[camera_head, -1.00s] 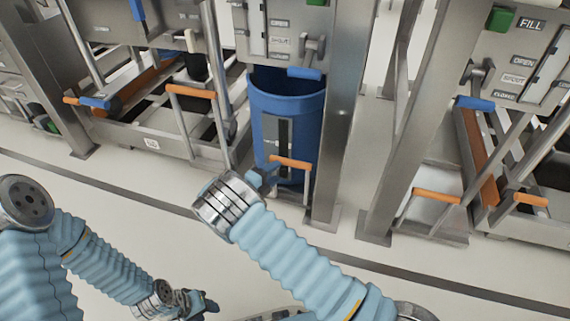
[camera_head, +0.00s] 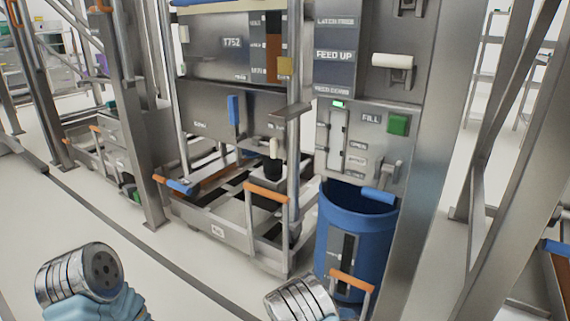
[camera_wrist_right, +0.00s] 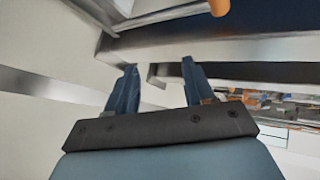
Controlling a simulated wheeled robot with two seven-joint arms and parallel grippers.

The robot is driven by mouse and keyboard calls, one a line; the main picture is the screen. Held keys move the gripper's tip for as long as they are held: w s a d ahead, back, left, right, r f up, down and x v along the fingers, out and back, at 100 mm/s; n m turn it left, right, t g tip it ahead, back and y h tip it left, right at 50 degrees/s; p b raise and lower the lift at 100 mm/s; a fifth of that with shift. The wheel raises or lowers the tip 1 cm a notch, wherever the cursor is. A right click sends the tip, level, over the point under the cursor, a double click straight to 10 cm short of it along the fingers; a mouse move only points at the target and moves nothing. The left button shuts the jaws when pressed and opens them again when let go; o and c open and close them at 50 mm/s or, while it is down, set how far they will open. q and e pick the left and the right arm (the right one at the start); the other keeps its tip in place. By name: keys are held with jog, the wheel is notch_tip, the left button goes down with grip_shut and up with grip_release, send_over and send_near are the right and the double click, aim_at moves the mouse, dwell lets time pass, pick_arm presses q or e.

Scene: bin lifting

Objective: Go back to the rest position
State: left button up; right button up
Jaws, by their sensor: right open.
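My right gripper (camera_wrist_right: 158,82) is open in the right wrist view, with two dark blue fingers spread apart. Nothing is between the fingers; behind them are the pale floor and a grey metal edge. In the head view a silver joint of my right arm (camera_head: 300,298) shows at the bottom edge, in front of the blue bin (camera_head: 374,235). A silver joint of my left arm (camera_head: 80,272) shows at the lower left. My left gripper is out of frame.
The blue bin stands under a panel with a green FILL button (camera_head: 398,124) and a blue-tipped lever (camera_head: 379,195). A metal cart with an orange handle (camera_head: 266,194) stands left of it. Steel posts (camera_head: 432,170) rise at right. The floor at left (camera_head: 60,215) is clear.

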jog(key=s+a+f+m+g+y+p, duration=0.1)
jog(key=s+f+m+g+y+p, duration=0.25)
jog(key=s+m, duration=0.6)
jog(key=s+a+f+m+g+y+p, duration=0.15)
jog(key=s+m+g+y, duration=0.25)
jog(key=s+m+y, duration=0.5)
pick_arm(q)
notch_tip(320, 180, up, 10)
jog(key=p, duration=0.4)
jog(key=shift+s+d+r+p, duration=0.15)
jog(key=shift+s+d+p, duration=0.05)
jog(key=shift+d+p, duration=0.1)
pick_arm(e)
jog(key=s+a+r+m+t+y, duration=0.1)
jog(key=r+m, duration=0.4)
jog(key=m, duration=0.6)
jog(key=s+a+r+m+t+y, duration=0.2)
jog(key=s+r+m, duration=0.3)
jog(key=m, duration=0.6)
jog(key=shift+s+a+r+t, duration=0.2)
jog(key=shift+s+a+t, duration=0.15)
jog(key=shift+s, duration=0.3)
jog(key=shift+o, duration=0.2)
